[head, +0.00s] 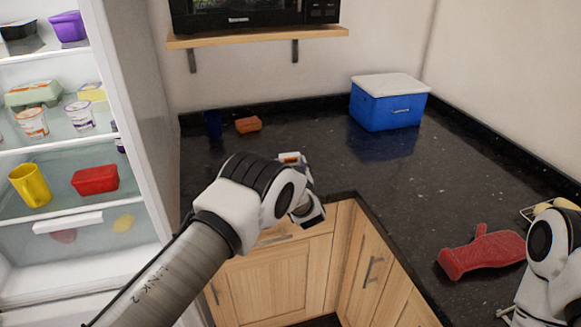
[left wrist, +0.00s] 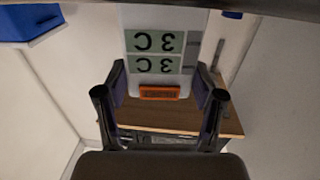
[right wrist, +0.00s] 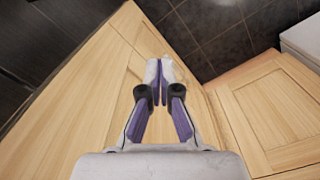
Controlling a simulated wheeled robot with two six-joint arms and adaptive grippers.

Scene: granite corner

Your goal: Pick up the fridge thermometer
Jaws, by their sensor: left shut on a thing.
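The fridge thermometer (left wrist: 155,45) is a white device with two green-grey displays reading "3 C", upside down in the left wrist view, and an orange patch at its lower end. My left gripper (left wrist: 159,82) is shut on it, one finger at each side. In the head view a small white and orange part of the thermometer (head: 291,157) shows beyond my left gripper (head: 306,190), over the counter's front area; my wrist hides the rest. My right gripper (right wrist: 159,82) is shut and empty, with wooden cabinet fronts behind it.
A blue cool box (head: 388,106) stands on the dark counter (head: 340,180) at the back. An orange sponge (head: 248,124) lies at the back left. A red oven mitt (head: 482,252) lies at right. A microwave (head: 250,12) sits on a wooden shelf. The open fridge (head: 80,150) stands left.

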